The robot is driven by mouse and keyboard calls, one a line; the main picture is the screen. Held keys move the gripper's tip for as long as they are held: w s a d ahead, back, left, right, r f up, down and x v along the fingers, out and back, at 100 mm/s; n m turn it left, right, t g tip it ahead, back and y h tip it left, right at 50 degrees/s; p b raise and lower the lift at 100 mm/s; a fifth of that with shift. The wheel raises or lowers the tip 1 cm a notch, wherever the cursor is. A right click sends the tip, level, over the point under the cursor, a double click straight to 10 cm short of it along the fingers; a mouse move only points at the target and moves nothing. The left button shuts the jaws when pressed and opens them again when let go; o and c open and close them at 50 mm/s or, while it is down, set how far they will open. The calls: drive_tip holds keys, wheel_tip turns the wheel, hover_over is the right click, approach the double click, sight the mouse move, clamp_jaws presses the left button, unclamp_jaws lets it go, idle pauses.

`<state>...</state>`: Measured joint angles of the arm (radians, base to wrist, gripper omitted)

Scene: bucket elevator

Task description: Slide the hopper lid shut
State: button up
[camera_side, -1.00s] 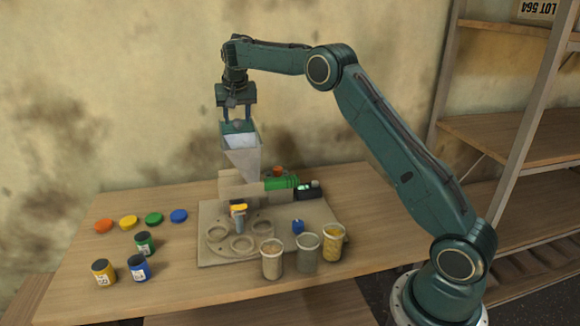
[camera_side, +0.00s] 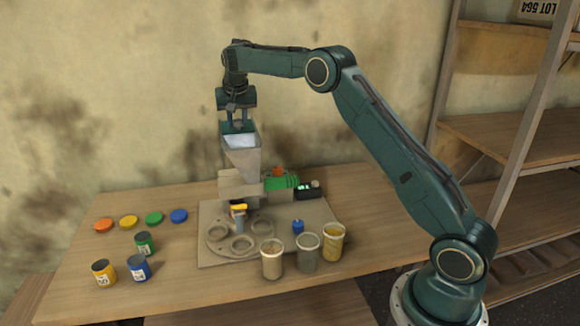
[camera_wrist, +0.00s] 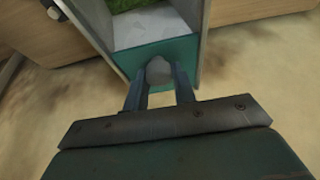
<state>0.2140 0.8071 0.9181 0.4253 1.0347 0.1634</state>
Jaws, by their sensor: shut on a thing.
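The hopper (camera_side: 242,157) is a pale grey funnel standing upright above the machine on the table, with its top largely open. Its teal lid (camera_side: 228,128) sits at the far end of the hopper's top, and in the wrist view the teal lid (camera_wrist: 188,50) covers only the end nearest my gripper. My gripper (camera_side: 238,122) points down at that end. In the wrist view my gripper (camera_wrist: 160,85) is shut on the lid's grey knob (camera_wrist: 159,70), one finger on each side. The pale inside of the hopper and a green patch show beyond the lid.
Below the hopper is a base plate (camera_side: 212,212) with a round holed plate. Three filled cups (camera_side: 307,252) stand at its front right. Jars (camera_side: 140,267) and coloured caps (camera_side: 129,221) are on the left of the table. A stained wall is behind; shelving (camera_side: 490,135) stands right.

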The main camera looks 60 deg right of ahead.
drive_tip(key=shift+s+a+r, duration=0.1)
drive_tip(key=shift+s+a, duration=3.5)
drive_tip(key=shift+a, duration=0.05)
drive_tip(key=shift+w+d, duration=0.1)
drive_tip(key=o, duration=0.7)
drive_tip(key=shift+o, duration=0.2)
drive_tip(key=shift+v, duration=2.95)
